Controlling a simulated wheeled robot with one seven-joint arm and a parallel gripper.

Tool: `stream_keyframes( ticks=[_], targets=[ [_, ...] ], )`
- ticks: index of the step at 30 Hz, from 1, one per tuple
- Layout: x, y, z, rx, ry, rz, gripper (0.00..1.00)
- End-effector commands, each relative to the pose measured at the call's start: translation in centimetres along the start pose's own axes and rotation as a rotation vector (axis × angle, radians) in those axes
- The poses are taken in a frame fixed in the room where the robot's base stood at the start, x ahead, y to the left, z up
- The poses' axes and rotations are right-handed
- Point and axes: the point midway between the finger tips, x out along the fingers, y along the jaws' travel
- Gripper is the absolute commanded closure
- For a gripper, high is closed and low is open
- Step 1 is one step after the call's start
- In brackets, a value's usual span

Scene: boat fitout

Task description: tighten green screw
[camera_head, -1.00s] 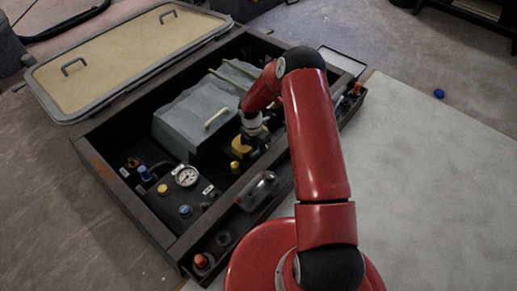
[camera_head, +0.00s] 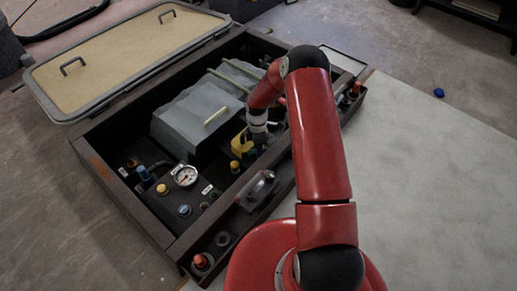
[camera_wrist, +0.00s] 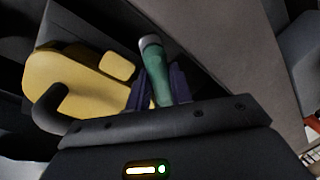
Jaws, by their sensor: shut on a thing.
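A green screw (camera_wrist: 157,75) with a pale grey end stands between the dark fingers of my gripper (camera_wrist: 160,88) in the wrist view. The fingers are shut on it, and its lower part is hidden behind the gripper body. In the head view my gripper (camera_head: 260,140) reaches down inside the dark open box, beside a yellow part (camera_head: 239,144). The yellow part (camera_wrist: 75,85) fills the left of the wrist view, close to the fingers.
The dark box (camera_head: 152,222) has a grey engine-like cover (camera_head: 186,120), a gauge (camera_head: 184,176) and several coloured knobs inside. Its tan lid (camera_head: 125,58) lies open at upper left. A blue cap (camera_head: 439,92) lies on the floor at right. A dark wall stands close right of the fingers.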

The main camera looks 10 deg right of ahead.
Motion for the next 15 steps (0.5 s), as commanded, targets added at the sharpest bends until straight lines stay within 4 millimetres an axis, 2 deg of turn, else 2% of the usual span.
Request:
stream_keyframes(
  ticks=[15],
  targets=[
    [0.04,-0.15,0.12,0.481,0.096,0.001,1.00]
  ],
)
